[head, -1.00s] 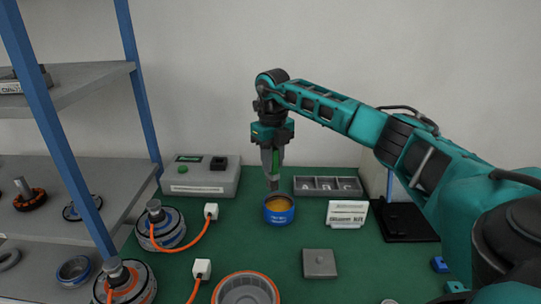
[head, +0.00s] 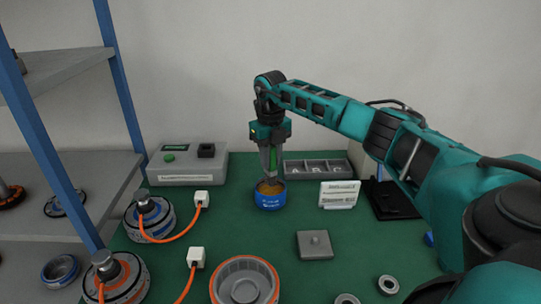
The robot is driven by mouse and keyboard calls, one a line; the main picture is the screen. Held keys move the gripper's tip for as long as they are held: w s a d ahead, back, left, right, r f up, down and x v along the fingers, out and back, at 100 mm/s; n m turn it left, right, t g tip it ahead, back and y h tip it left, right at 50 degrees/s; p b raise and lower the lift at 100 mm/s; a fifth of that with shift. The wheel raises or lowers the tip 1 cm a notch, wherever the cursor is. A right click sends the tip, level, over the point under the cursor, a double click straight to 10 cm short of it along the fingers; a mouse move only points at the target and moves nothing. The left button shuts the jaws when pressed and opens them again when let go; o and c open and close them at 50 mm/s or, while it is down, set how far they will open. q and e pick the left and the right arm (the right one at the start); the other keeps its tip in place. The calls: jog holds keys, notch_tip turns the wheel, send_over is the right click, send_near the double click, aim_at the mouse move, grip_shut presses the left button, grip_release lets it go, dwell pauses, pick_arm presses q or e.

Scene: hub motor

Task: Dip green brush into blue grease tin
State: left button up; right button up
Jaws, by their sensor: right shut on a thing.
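The blue grease tin (head: 269,201) stands on the green mat, with orange-brown grease showing at its open top. My right gripper (head: 270,160) points straight down over the tin and is shut on the green brush (head: 272,159). The brush hangs upright, and its lower end is at the tin's opening. The tin's rim and the small picture hide how deep the tip sits in the grease. My left gripper is not in view.
A grey tester box (head: 187,164) stands left of the tin, and a grey tray marked A, B, C (head: 318,168) stands behind right. A white sign (head: 339,194) is to the right.

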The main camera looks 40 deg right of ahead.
aim_at(270, 173)
jog(key=shift+f, duration=0.2)
jog(key=shift+f+b, duration=1.2)
jog(key=shift+f, duration=1.35)
jog(key=shift+r, duration=0.15)
notch_tip(270, 173, up, 6)
jog(key=p, duration=0.5)
jog(key=shift+r+p, duration=0.3)
jog(key=shift+r, duration=0.8)
